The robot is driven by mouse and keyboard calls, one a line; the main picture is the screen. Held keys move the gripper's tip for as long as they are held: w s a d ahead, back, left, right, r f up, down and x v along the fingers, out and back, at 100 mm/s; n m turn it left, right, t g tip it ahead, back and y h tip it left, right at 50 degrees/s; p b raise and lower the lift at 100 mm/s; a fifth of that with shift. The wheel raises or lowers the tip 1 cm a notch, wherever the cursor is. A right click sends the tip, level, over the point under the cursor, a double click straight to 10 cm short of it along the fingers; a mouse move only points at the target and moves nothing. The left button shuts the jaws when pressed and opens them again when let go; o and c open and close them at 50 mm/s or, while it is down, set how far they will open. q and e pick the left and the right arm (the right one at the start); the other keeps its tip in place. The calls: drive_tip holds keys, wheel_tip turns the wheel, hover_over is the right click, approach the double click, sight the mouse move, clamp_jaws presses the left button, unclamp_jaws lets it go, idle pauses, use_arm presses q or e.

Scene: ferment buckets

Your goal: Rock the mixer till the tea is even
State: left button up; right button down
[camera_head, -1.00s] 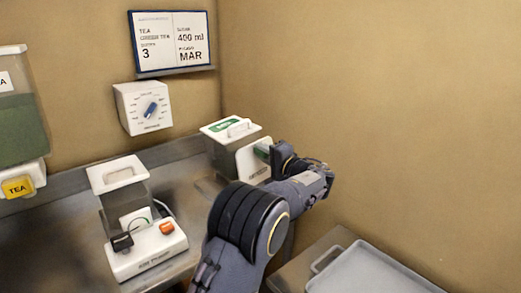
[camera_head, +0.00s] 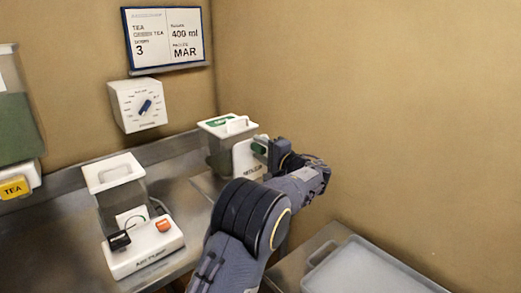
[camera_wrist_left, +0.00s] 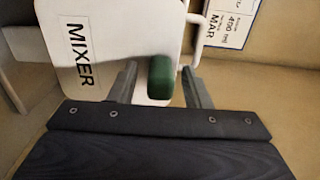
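The mixer (camera_head: 220,146) is a clear box with a white lid and a white end plate, standing at the back of the counter against the wall. Its plate, lettered MIXER (camera_wrist_left: 80,55), fills the upper left of the left wrist view. A green handle (camera_wrist_left: 160,78) sticks out of that plate. My left gripper (camera_wrist_left: 159,80) has one finger on each side of the green handle, with a visible gap on both sides. The tea inside the mixer cannot be made out. My right gripper is out of view.
A scale-like unit (camera_head: 147,250) with a lidded clear container stands front left. A white dial box (camera_head: 138,105) and a sign (camera_head: 166,38) hang on the wall. A TEA dispenser (camera_head: 15,187) is at far left. A grey tray (camera_head: 365,272) lies at lower right.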

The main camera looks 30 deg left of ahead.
use_arm(q)
drive_tip(key=b+v, duration=0.1)
drive_tip(key=v, duration=0.6)
drive_tip(key=shift+s+d, duration=0.15)
drive_tip(key=shift+d, duration=0.25)
drive_tip(key=shift+a, duration=0.1)
idle(0.5)
